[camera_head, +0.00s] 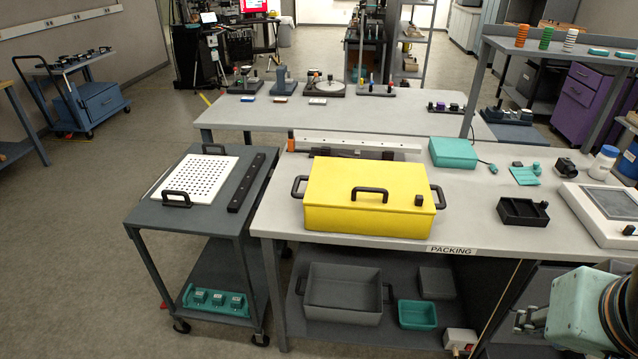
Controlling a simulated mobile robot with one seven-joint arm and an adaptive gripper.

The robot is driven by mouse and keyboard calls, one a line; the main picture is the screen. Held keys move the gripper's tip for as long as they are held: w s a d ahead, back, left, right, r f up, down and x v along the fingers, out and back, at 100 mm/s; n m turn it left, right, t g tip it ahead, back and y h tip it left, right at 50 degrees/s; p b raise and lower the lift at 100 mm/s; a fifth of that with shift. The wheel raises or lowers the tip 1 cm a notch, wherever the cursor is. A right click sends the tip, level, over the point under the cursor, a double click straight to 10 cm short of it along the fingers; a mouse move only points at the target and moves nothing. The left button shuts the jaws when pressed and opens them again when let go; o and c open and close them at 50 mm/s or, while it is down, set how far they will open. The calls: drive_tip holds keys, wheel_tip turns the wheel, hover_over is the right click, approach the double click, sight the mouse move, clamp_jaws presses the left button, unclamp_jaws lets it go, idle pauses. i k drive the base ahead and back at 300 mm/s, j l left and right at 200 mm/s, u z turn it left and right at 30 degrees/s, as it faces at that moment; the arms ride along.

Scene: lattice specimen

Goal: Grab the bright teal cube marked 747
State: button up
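Several small teal cubes sit in a row in a teal holder (187,297) on the lower shelf of the cart at the left: a left cube (200,296), a middle cube (218,299) and a right cube (237,302). Their faces carry pale labels too small to read, so I cannot tell which is marked 747. Part of my arm shows at the lower right edge. What looks like my gripper (525,319) is at its left end, far from the cubes. Its fingers are too small and dark to tell whether they are open or shut.
The cart (160,216) bears a perforated white plate (205,172) and a black bar (246,183). The packing table (275,222) holds a yellow lidded box (330,190) and a teal box (453,153). A grey bin (343,293) stands below. Open floor lies left of the cart.

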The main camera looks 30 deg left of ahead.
sight(237, 301)
drive_tip(key=u, duration=1.3)
drive_tip(key=j+u, duration=0.1)
drive_tip(key=u, duration=0.15)
drive_tip(key=i+j+u, duration=0.1)
drive_tip(key=u, duration=0.15)
drive_tip(key=i+j+z, duration=0.1)
drive_tip(key=j, duration=0.15)
drive_tip(key=i+j, duration=0.1)
drive_tip(key=j, duration=0.15)
drive_tip(key=k+l+u, duration=0.1)
drive_tip(key=l+u, duration=0.3)
drive_tip(key=l, duration=0.85)
drive_tip(key=i+l+u, duration=0.1)
drive_tip(key=i, duration=0.6)
drive_tip(key=l+u, duration=0.2)
drive_tip(key=u, duration=0.25)
drive_tip(key=l+u, duration=0.25)
drive_tip(key=u, duration=0.2)
